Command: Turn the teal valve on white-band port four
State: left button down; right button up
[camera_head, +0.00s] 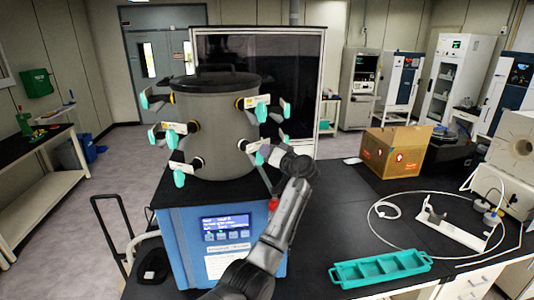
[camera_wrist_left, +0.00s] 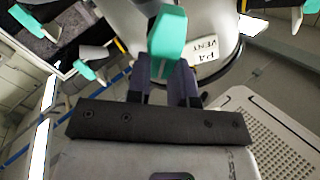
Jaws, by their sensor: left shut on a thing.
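A grey drum chamber (camera_head: 212,110) with a black lid stands on the blue freeze dryer and carries several teal valves on its side ports. My left gripper (camera_head: 265,154) is at the lower right front of the drum. In the left wrist view, my left gripper (camera_wrist_left: 168,82) is shut on a teal valve handle (camera_wrist_left: 167,32), which sticks up beyond the fingertips. A white label (camera_wrist_left: 203,50) beside this handle reads "P4 VENT", upside down. The fingers hide the lower part of the handle, and I cannot make out its port's band. My right gripper is in neither view.
Other teal valves stick out close by, including one at upper right (camera_head: 285,107) and one at lower left (camera_head: 178,178). The blue base (camera_head: 190,255) has a lit screen. A teal tray (camera_head: 380,282), a cardboard box (camera_head: 396,150) and white tubing occupy the black bench.

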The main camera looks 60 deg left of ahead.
pick_arm(q)
jog(key=shift+w+f+m+p, duration=0.2)
jog(key=shift+m+p, duration=0.1)
jog(key=shift+m, duration=1.05)
jog(key=shift+w+f+m+p, duration=0.15)
jog(key=shift+m+p, duration=0.15)
jog(key=shift+m, duration=1.05)
jog(key=c, duration=1)
grip_release()
jog(key=shift+d, duration=0.1)
